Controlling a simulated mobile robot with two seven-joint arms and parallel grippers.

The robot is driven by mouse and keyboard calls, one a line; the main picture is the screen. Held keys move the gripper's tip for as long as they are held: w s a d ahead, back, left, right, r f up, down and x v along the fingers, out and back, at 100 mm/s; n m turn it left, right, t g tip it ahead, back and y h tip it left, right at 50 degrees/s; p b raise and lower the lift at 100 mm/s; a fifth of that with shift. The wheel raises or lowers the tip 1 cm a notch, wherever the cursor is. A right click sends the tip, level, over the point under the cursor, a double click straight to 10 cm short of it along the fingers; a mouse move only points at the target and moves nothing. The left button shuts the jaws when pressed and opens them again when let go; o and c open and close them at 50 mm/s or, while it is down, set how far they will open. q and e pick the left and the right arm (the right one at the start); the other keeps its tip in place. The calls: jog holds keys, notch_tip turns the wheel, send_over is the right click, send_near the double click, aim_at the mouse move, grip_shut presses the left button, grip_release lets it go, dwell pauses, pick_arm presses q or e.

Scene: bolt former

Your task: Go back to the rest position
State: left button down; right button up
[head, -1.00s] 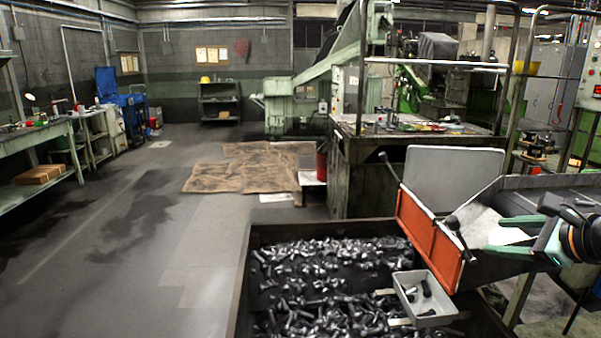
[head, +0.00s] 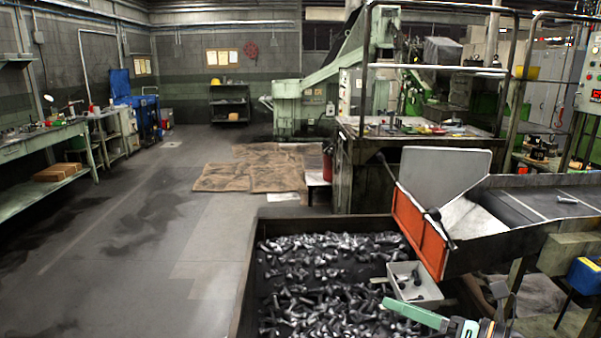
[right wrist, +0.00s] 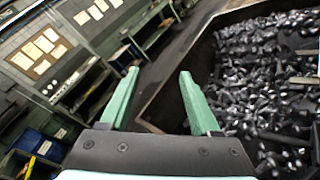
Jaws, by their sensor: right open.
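My right gripper (head: 418,314) is at the bottom of the head view, in front of the small grey tray and over the near right part of the bolt bin. Its green fingers are spread apart with nothing between them in the right wrist view (right wrist: 159,80). That view looks past the bin's edge to the floor and wall. My left gripper is in neither current view.
A dark bin (head: 246,285) full of bolts stands in front. A small grey tray (head: 428,294) with a few dark bolts sits in it. An orange-edged chute (head: 418,232) and a conveyor (head: 530,204) with one bolt (head: 567,201) are right. Floor at left is clear.

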jog(key=s+f+m+t+h+p, duration=0.15)
jog(key=s+f+m+h, duration=0.25)
jog(key=f+m, duration=0.65)
jog(key=s+f+m+t+h+p, duration=0.1)
jog(key=s+f+m+t+h, duration=0.4)
jog(key=m, duration=1)
jog(key=s+a+f+m+g+h, duration=0.1)
jog(key=s+f+m+g, duration=0.7)
jog(key=s+f, duration=0.5)
jog(key=shift+s+a+f+m+p, duration=0.35)
jog(key=shift+f+m, duration=0.3)
jog(key=shift+m, duration=0.5)
